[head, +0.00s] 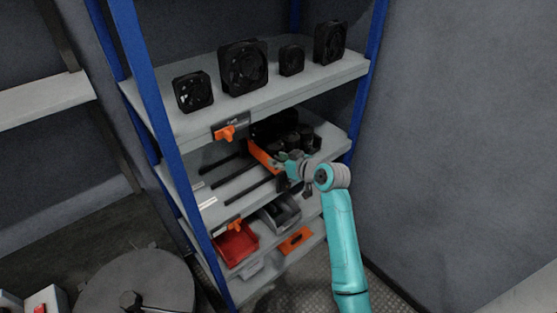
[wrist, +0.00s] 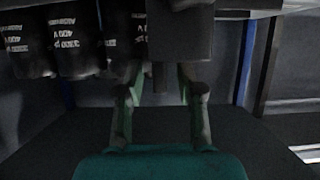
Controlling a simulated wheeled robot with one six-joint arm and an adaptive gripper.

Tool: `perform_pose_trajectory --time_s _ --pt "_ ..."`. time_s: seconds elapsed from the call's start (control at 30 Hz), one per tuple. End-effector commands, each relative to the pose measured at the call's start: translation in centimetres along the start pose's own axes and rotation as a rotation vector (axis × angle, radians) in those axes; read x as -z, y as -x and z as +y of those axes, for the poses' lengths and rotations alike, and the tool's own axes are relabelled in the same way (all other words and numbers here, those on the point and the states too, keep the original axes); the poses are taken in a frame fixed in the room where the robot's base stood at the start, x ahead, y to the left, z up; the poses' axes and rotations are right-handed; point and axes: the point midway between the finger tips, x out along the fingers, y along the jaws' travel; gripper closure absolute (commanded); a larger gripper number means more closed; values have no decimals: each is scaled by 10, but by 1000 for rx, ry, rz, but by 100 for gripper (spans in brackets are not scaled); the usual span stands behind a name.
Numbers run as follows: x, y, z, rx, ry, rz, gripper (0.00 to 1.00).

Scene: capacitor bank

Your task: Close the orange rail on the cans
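The orange rail (head: 261,155) is on the middle shelf in the head view. It slants along the front left of a dark holder with several black cans (head: 292,141) standing at its right. My gripper (head: 284,168) is at the rail's near right end, in front of the cans; whether it touches the rail is unclear. In the wrist view my gripper (wrist: 158,82) has its two fingers apart. A dark block (wrist: 180,35) lies just beyond the fingertips, with a thin post between them. Cans with upside-down white print (wrist: 64,42) show at upper left.
Several black fans (head: 242,67) stand on the top shelf (head: 290,83) above. Blue uprights (head: 366,60) frame the shelving. Below are a red bin (head: 236,245), a grey bin (head: 280,213) and another orange piece (head: 296,240). Black strips lie left of the rail.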

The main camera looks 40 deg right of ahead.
Motion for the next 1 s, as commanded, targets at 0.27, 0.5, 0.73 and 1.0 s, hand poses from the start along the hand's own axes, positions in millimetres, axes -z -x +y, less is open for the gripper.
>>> perform_pose_trajectory --time_s 0.27,0.5,0.73,1.0 --pt "-1 46 1 -3 -1 1 62" --pt "-1 90 1 -3 -1 0 62" --pt "0 113 1 -2 0 0 62" --pt "0 116 0 0 0 -1 62"
